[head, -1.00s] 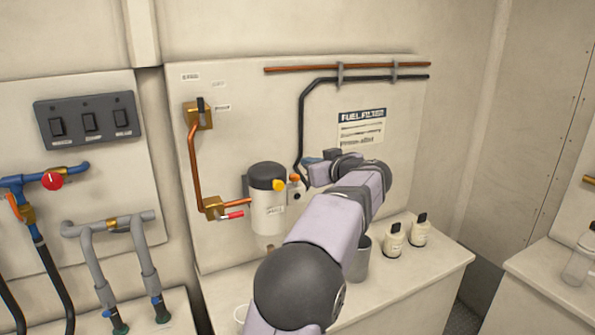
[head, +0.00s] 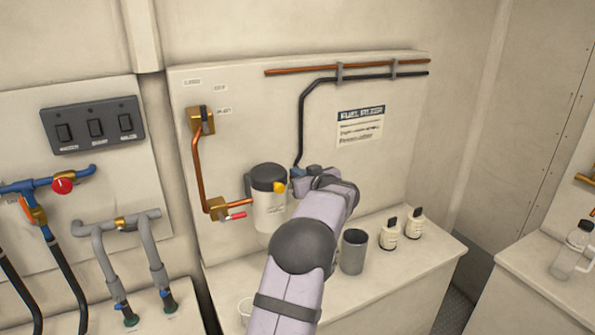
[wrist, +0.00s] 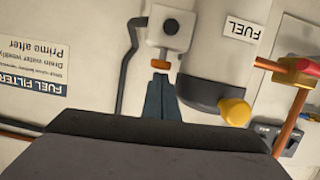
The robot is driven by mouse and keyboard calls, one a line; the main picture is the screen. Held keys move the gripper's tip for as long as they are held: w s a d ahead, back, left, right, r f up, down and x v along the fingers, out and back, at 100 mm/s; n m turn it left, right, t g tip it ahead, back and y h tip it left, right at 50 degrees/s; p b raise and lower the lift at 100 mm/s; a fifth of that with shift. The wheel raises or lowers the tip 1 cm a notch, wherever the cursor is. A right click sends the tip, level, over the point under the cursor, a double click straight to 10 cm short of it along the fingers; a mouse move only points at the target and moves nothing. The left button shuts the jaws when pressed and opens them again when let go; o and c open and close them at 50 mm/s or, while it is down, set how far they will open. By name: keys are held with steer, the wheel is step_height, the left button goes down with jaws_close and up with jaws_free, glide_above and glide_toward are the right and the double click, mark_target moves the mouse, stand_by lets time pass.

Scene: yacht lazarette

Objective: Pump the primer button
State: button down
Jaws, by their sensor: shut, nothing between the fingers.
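In the wrist view, a pale square block (wrist: 154,36) stands beside the fuel filter. It carries a round black button (wrist: 170,27) on its face and a small orange fitting (wrist: 160,64) on its edge. I cannot tell for certain which of these is the primer button. My gripper (wrist: 160,78) is shut and empty, its blue fingertips close to the orange fitting; contact cannot be judged. In the head view my gripper (head: 296,173) is just right of the filter's dark cap (head: 268,177), and my arm hides the block.
The filter has a yellow knob (head: 280,188). A red-handled valve (head: 235,216) sits to its left, and a dark pipe (head: 301,130) runs above. A grey cup (head: 354,252) and two small bottles (head: 388,234) stand on the counter (head: 400,275) at right.

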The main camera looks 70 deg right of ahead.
steer(key=shift+f, duration=0.1)
stand_by(0.3)
step_height(320, 180, down, 2)
steer(key=b, duration=0.6)
steer(key=shift+f, duration=0.1)
steer(key=shift+s+a, duration=0.1)
steer(key=s+a+r+b, duration=0.6)
steer(key=a+r, duration=0.1)
steer(key=shift+s, duration=0.25)
stand_by(0.5)
steer(key=shift+w, duration=0.1)
stand_by(0.5)
